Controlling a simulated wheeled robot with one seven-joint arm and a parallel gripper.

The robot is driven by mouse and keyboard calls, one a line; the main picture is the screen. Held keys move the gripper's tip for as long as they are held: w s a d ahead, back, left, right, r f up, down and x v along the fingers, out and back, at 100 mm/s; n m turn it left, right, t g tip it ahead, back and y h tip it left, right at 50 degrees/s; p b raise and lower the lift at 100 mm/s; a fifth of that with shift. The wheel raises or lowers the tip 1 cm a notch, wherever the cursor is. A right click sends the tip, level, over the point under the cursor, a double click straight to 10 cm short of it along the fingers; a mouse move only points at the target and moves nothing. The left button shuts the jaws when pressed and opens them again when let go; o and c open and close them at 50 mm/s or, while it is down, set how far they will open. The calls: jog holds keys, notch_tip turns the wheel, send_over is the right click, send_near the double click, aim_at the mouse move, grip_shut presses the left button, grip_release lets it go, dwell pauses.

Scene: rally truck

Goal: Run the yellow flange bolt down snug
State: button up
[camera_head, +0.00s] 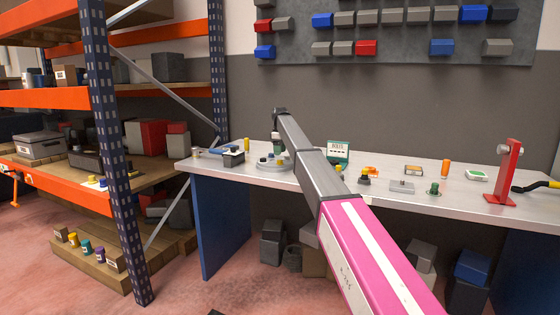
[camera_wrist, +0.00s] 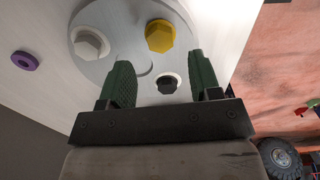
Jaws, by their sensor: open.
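The yellow flange bolt (camera_wrist: 160,36) shows in the wrist view as a hex head on a round grey-white plate (camera_wrist: 118,62). It lies ahead of my gripper (camera_wrist: 158,72), slightly beyond the fingertips and not between them. My gripper's two green fingers are spread apart and nothing is held in them. I cannot tell how far the bolt is seated. In the head view the round plate (camera_head: 270,167) sits on the bench, with my gripper (camera_head: 277,148) above it; the bolt there is too small to tell clearly.
A dark box (camera_head: 234,158) stands left of the plate; a red stand (camera_head: 507,172) is at the bench's right.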

aim_at(280, 162)
notch_tip(280, 162, down, 5)
dwell(0.3)
jog(key=c, duration=0.9)
